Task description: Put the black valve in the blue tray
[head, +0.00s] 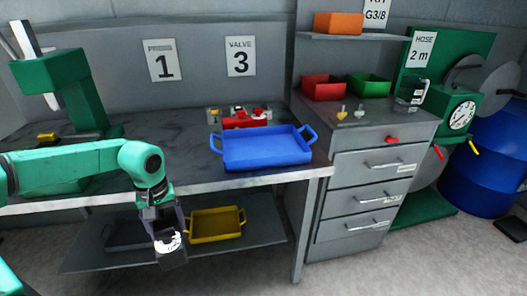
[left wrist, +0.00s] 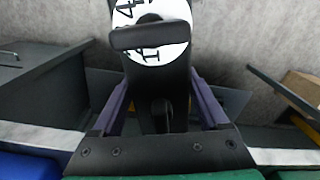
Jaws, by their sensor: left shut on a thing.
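My left gripper (head: 168,232) hangs in front of the bench's front edge, below the bench top. It is shut on a black valve (left wrist: 158,85), a dark body with a white numbered disc and a black bar across it. In the left wrist view the valve sits between the two purple fingers. In the head view its white disc (head: 167,243) shows at the fingertips. The blue tray (head: 268,161) lies on the bench top, up and to the right of the gripper, and looks empty. My right gripper is out of view.
A yellow tray (head: 216,238) sits on the lower shelf, right of the gripper. A green press (head: 75,100) stands at left. A drawer cabinet (head: 365,190) is at right.

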